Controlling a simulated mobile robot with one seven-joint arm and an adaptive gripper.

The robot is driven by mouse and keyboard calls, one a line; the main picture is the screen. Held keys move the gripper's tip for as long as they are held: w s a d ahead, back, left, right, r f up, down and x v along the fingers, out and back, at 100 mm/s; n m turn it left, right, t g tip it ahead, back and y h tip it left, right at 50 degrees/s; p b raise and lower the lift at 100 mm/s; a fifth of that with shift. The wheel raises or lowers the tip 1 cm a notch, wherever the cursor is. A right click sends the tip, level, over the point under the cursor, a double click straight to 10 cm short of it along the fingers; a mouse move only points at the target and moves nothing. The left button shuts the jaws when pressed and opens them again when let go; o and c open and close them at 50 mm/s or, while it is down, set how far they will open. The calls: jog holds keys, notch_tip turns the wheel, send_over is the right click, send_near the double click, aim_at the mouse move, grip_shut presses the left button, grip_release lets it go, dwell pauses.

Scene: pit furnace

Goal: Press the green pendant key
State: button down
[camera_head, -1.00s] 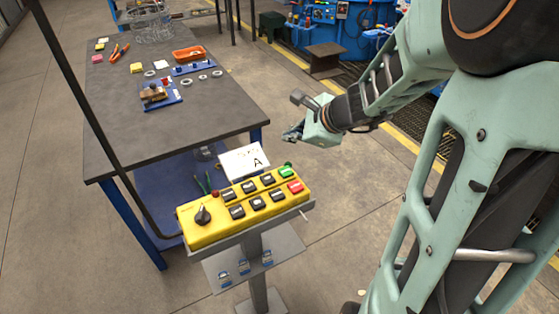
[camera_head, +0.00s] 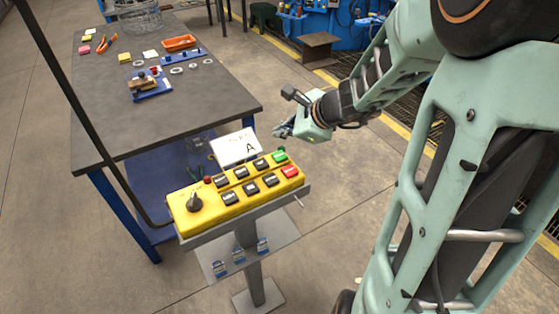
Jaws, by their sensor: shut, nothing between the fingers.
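The yellow pendant box (camera_head: 216,214) sits on a grey stand, tilted toward me. Its green key (camera_head: 279,157) is at the far right end of the back row, behind the red key (camera_head: 290,172). Several black keys lie to the left of these, and a black rotary knob (camera_head: 195,202) is at the left end. My gripper (camera_head: 278,132) is shut and empty. It appears above and behind the green key in the picture, apart from it. The key is in plain sight.
A white card marked "A" (camera_head: 235,147) stands behind the pendant. A dark workbench (camera_head: 165,122) holds an orange tray (camera_head: 180,42), rings and small parts. A thin black post (camera_head: 75,95) rises at the left. Open floor (camera_head: 340,180) lies right of the pendant.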

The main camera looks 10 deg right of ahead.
aim_at(281, 157)
jog(key=shift+f+b, duration=1.9)
jog(key=shift+f, duration=0.55)
jog(key=shift+f, duration=0.1)
jog(key=shift+f+b, duration=0.35)
jog(key=shift+b, duration=0.2)
jog(key=shift+f+b, duration=0.45)
jog(key=shift+b, duration=0.05)
jog(key=shift+r, duration=0.1)
jog(key=shift+r+p, duration=0.75)
jog(key=shift+r, duration=0.05)
jog(key=shift+r+p, duration=2.05)
jog(key=shift+r, duration=0.45)
